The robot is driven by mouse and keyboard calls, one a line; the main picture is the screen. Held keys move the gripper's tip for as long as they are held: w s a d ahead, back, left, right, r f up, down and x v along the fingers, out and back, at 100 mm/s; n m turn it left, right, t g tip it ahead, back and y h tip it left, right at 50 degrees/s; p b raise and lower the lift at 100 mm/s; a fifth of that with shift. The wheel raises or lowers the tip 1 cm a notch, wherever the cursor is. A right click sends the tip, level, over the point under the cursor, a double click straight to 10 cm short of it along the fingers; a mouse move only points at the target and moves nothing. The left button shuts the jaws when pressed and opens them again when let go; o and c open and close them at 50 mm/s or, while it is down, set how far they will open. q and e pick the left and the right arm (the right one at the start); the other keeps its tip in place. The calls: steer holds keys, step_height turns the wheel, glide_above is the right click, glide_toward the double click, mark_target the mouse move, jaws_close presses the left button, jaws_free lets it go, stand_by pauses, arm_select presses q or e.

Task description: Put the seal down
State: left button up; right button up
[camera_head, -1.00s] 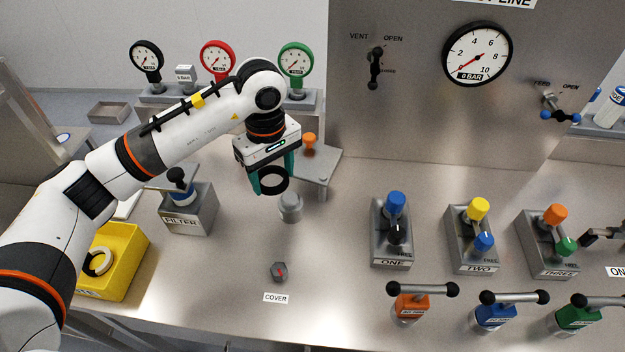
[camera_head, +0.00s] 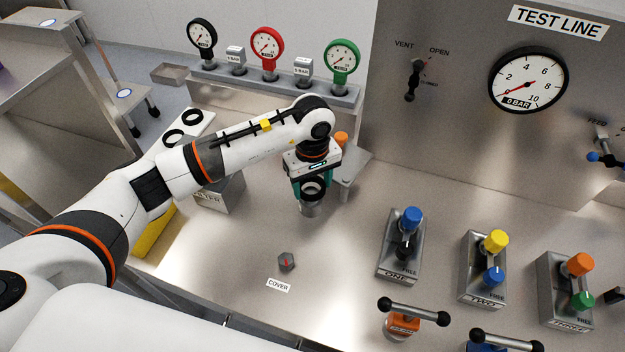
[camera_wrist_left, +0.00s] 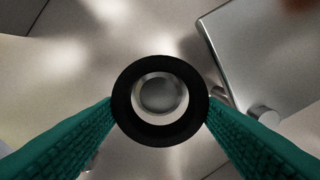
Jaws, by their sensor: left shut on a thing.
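The seal is a black ring (camera_head: 312,187), which also shows in the left wrist view (camera_wrist_left: 124,108). My left gripper (camera_head: 311,188) is shut on it, with teal fingers (camera_wrist_left: 75,140) at its left and right edges. The ring is level, above a short grey metal post (camera_head: 311,209). In the left wrist view the post's round top (camera_wrist_left: 159,94) shows through the ring's hole, roughly centred. I cannot tell whether the ring touches the post. My right gripper is not in view.
A grey bracket (camera_head: 350,170) with an orange knob (camera_head: 341,138) stands close to the right of the gripper. Black rings lie on a white board (camera_head: 200,122) at the left. Valve block ONE (camera_head: 400,262) is at the right.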

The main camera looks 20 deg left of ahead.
arm_select(q)
steer(key=shift+a+f, duration=0.1)
steer(key=shift+f, duration=0.2)
steer(key=shift+f, duration=0.1)
steer(key=shift+f+b, duration=0.3)
steer(key=shift+b, duration=0.3)
steer(key=shift+f+b, duration=0.25)
steer(key=shift+b, duration=0.1)
steer(key=o, duration=1)
steer(key=shift+c, duration=0.2)
steer(key=shift+r, duration=0.1)
